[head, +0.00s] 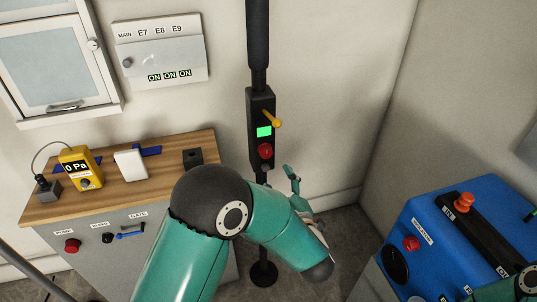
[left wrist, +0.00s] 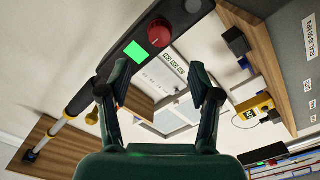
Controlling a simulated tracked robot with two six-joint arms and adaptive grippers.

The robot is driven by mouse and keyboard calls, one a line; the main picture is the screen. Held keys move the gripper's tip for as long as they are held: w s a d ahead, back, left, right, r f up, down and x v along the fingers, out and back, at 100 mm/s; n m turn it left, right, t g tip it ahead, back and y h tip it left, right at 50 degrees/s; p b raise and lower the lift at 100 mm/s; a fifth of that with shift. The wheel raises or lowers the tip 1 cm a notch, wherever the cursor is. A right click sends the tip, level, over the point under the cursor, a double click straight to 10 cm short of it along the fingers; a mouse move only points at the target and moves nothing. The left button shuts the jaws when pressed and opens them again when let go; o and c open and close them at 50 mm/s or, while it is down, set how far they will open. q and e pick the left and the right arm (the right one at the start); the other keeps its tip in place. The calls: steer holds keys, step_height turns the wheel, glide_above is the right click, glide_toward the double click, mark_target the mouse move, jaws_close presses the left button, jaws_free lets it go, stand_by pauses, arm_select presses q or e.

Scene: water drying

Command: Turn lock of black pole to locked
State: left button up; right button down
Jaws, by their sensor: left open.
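The black pole (head: 258,40) stands upright against the back wall. Its black box carries a yellow lever (head: 272,119) pointing right and slightly down, a lit green panel (head: 264,132) and a red knob (head: 265,150) below. I cannot read a lock label. My left gripper (head: 294,178) is open and empty, below and right of the box. In the left wrist view, its spread fingers (left wrist: 163,78) frame the wall beyond. There the green panel (left wrist: 134,50) and red knob (left wrist: 159,32) lie ahead of the fingertips, and the yellow lever (left wrist: 101,91) is beside the left finger.
A wooden-topped cabinet (head: 203,140) with a yellow gauge (head: 80,168) stands left of the pole. A blue machine (head: 425,215) stands at the right. A panel box (head: 160,50) hangs on the wall. Floor shows between cabinet and blue machine.

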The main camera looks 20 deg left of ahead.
mark_target(267, 154)
arm_select(q)
steer(key=p+x, duration=0.1)
steer(key=x, duration=0.9)
steer(key=shift+w+a, duration=0.2)
steer(key=shift+w, duration=0.1)
